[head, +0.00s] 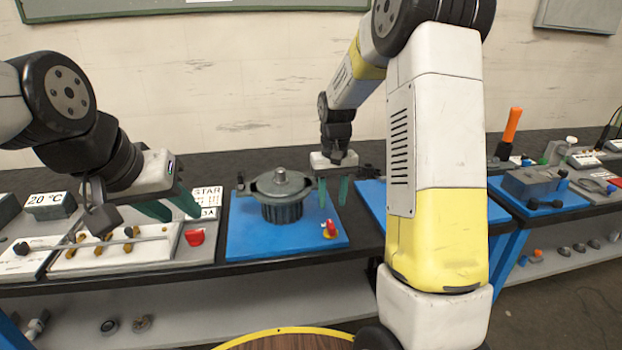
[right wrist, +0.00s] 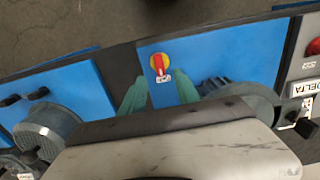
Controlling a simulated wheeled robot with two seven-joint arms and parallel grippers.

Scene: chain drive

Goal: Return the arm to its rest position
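My right arm (head: 437,140) reaches over the bench in the head view. My right gripper (head: 333,191) points down above the right part of a blue board (head: 260,243), just right of a dark grey round device (head: 281,208). Its green fingers are apart with nothing between them. They also show apart in the right wrist view (right wrist: 161,95), close to a red and yellow knob (right wrist: 159,64). My left gripper (head: 170,207) is at the left, above a white panel with brass-coloured parts (head: 115,248). Its fingers are apart and look empty.
The grey device stands close to the right gripper's fingers. A red part (head: 195,237) sits left of the blue board. A shelf (head: 240,310) runs below the bench.

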